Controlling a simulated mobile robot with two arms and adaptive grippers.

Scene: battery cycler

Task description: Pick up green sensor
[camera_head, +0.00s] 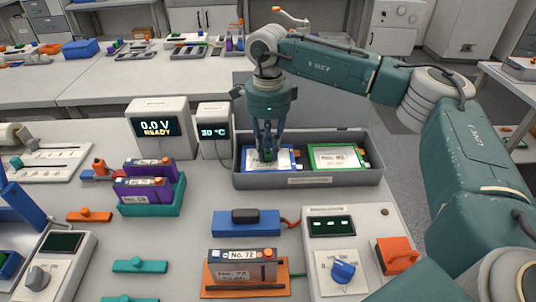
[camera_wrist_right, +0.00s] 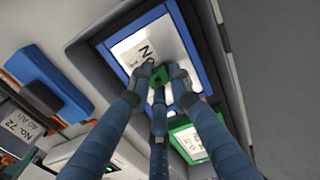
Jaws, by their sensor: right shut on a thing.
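My right gripper (camera_head: 266,157) reaches down over the left part of a grey tray (camera_head: 310,180). Its blue fingers are closed on a small green piece, the green sensor (camera_head: 267,154), just above or touching the blue-framed pouch cell (camera_head: 284,160); I cannot tell which. In the right wrist view the fingers meet around the green sensor (camera_wrist_right: 177,72) in front of the cell's white label, and hide part of it. My left gripper is not in view.
A green-framed cell (camera_head: 337,158) lies in the tray's right part. A display reading 0.0 V (camera_head: 160,128) and a temperature display (camera_head: 214,132) stand left of the tray. A purple battery in a green holder (camera_head: 150,200), a blue block (camera_head: 246,222) and battery No. 72 (camera_head: 242,265) are nearby.

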